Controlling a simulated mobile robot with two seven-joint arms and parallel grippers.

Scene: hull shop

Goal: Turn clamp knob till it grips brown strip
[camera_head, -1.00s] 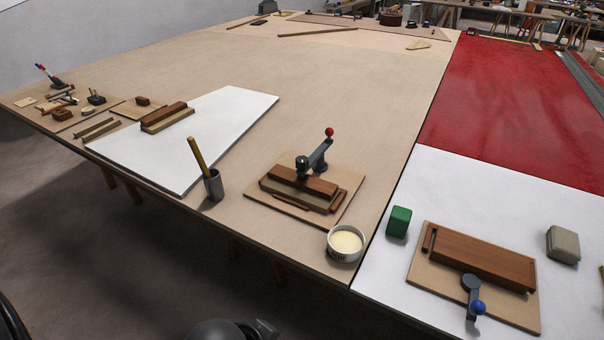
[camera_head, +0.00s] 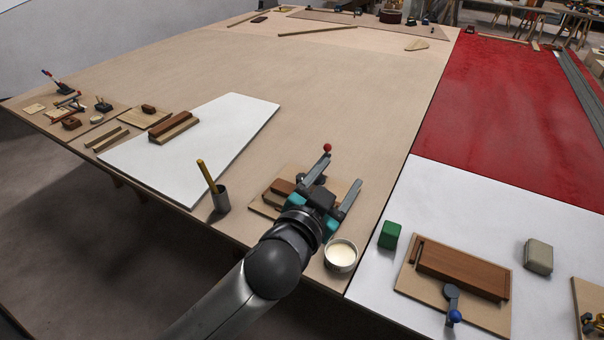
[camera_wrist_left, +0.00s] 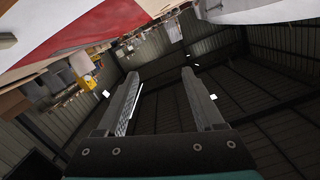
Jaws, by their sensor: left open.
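A clamp with a red ball knob (camera_head: 327,148) stands on a small board (camera_head: 262,208) at the middle of the bench. Brown wooden strips (camera_head: 283,187) lie on this board, largely covered by my left gripper and arm. My left gripper (camera_head: 340,172) is open over this board, its fingers apart and the red knob just beyond the left fingertip in the picture. In the left wrist view the open fingers (camera_wrist_left: 162,88) have nothing between them. A second clamp with a blue ball knob (camera_head: 454,316) stands against a brown block (camera_head: 462,268) at the lower right. My right gripper does not show.
A white bowl (camera_head: 341,255) sits close to the right of my left wrist. A grey cup (camera_head: 220,199) with a yellow stick stands to the left. A green block (camera_head: 389,235) and a beige block (camera_head: 539,256) lie at the right.

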